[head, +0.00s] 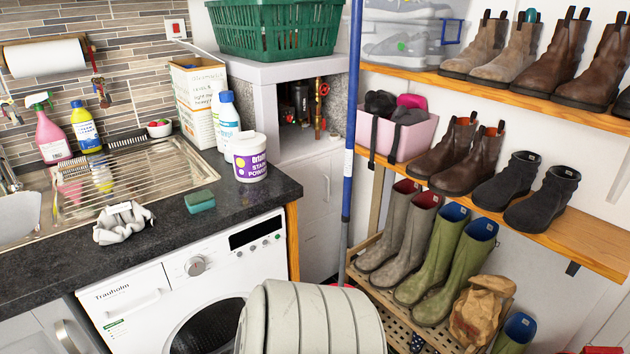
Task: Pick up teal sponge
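The teal sponge (200,201) lies flat on the dark worktop (250,205), above the washing machine and close to the worktop's front. It is fully visible, with nothing on top of it. A crumpled grey-white cloth (123,223) lies to its left, apart from it. A white tub with a purple label (249,158) stands behind it to the right. Neither of my grippers shows in the head view.
A steel sink with drainer (160,178) is left of the sponge. The washing machine (195,290) is below. A pale rounded object (310,325), a blue pole (351,120) and a boot rack (575,235) are to the right.

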